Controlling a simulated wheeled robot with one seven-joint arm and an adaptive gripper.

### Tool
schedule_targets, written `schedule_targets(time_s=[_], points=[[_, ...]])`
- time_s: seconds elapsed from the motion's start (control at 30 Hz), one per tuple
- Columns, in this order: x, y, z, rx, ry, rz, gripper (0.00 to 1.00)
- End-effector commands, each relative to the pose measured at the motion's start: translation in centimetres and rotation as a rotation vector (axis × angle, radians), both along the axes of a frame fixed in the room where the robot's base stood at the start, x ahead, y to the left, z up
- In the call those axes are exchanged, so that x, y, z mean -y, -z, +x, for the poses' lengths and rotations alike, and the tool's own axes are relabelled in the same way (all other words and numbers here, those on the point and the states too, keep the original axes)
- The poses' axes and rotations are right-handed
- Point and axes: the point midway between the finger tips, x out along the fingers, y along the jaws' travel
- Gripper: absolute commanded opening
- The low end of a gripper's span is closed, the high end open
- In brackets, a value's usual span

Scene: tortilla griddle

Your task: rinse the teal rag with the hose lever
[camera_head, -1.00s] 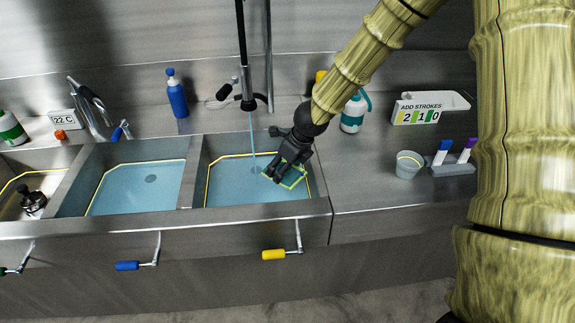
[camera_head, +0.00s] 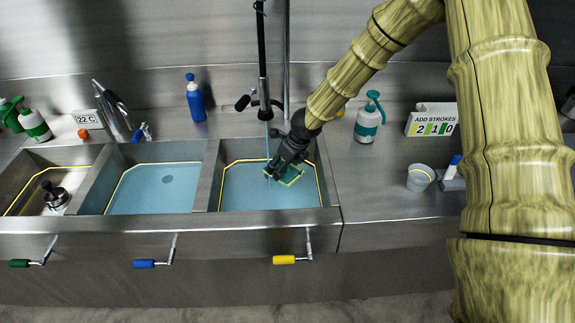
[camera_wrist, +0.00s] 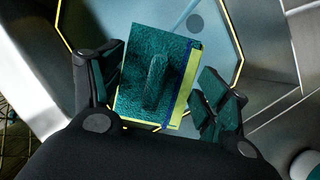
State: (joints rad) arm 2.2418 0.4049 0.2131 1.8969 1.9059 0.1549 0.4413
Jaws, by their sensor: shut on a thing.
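The teal rag (camera_head: 291,177) is a flat teal piece with a yellow-green edge, held over the right basin (camera_head: 228,197). In the wrist view the rag (camera_wrist: 150,45) lies between my fingers, with a raised ridge and a dark blue band near one side. My gripper (camera_head: 286,173) is shut on it; its fingers (camera_wrist: 160,90) also show in the wrist view. The black hose nozzle with its lever (camera_head: 262,104) hangs above the basin. A thin stream of water (camera_head: 268,138) falls from it, close to the left of my gripper. Whether it meets the rag is unclear.
A middle basin (camera_head: 150,192) holds blue water, and a left basin has a dark strainer (camera_head: 55,196). A pump bottle (camera_head: 368,120), a grey cup (camera_head: 420,177) and an "ADD STROKES" sign (camera_head: 432,122) stand on the right counter. Yellow, blue and green handles line the front.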

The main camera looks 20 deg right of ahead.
Motion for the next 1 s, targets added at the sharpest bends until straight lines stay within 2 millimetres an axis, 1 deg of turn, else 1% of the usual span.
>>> schedule_targets(time_s=[0.2,0.5,0.73,1.0], points=[[-0.4,0.1,1.6,0.001,0.0,0.0,0.52],[-0.9,0.5,3.5,0.001,-0.001,-0.001,0.52],[-1.1,0.8,4.1,0.0,0.0,-0.001,0.52],[-1.1,0.9,4.2,0.0,0.0,-0.001,0.52]])
